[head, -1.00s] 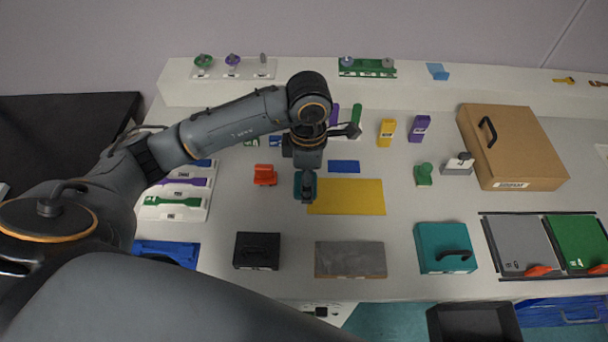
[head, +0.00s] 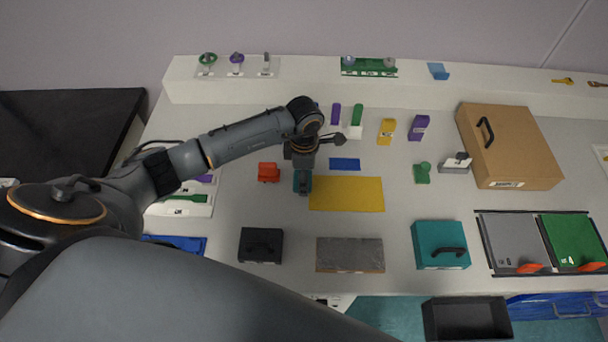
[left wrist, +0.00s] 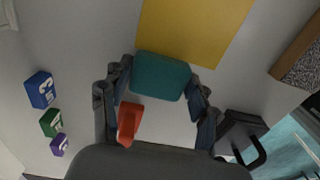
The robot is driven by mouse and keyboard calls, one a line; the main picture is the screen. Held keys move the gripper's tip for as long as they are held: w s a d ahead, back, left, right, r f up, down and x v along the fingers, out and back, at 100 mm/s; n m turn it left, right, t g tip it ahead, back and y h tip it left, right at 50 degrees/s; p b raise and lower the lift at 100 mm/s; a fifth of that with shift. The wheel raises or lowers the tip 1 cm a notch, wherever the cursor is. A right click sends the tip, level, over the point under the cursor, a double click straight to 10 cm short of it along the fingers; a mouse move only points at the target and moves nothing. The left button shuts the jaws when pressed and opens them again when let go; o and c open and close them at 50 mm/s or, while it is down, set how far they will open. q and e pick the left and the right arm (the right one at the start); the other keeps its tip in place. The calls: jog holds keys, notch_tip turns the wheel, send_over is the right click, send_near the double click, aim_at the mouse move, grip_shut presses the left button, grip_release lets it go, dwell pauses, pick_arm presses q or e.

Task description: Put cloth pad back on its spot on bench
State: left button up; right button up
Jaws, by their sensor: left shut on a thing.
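A teal pad with rounded corners, which looks like the cloth pad (left wrist: 160,75), sits between the fingers of my left gripper (left wrist: 160,98) in the left wrist view. The gripper is shut on it. In the head view my left gripper (head: 303,182) points down at the left edge of a flat yellow mat (head: 346,194), with a red object (head: 268,172) to its left. The pad's height above the bench is hard to tell. The wrist view shows bare bench and the red object (left wrist: 128,122) beyond the fingers. My right gripper is not in view.
A flat blue piece (head: 345,164) lies behind the mat. A black case (head: 261,246), a grey slab (head: 350,256) and a teal case (head: 440,245) stand along the bench front. A brown box (head: 508,147) stands at the right. Bare bench lies between the mat and the front row.

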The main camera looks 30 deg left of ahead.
pick_arm(q)
jog(key=shift+f+b, duration=0.45)
jog(key=shift+b, duration=0.05)
jog(key=o, duration=1.1)
jog(key=shift+r, duration=0.15)
jog(key=shift+r+p, duration=0.2)
jog(key=shift+p, duration=0.15)
notch_tip(320, 180, up, 12)
jog(key=b, duration=0.2)
jog(key=shift+r, duration=0.15)
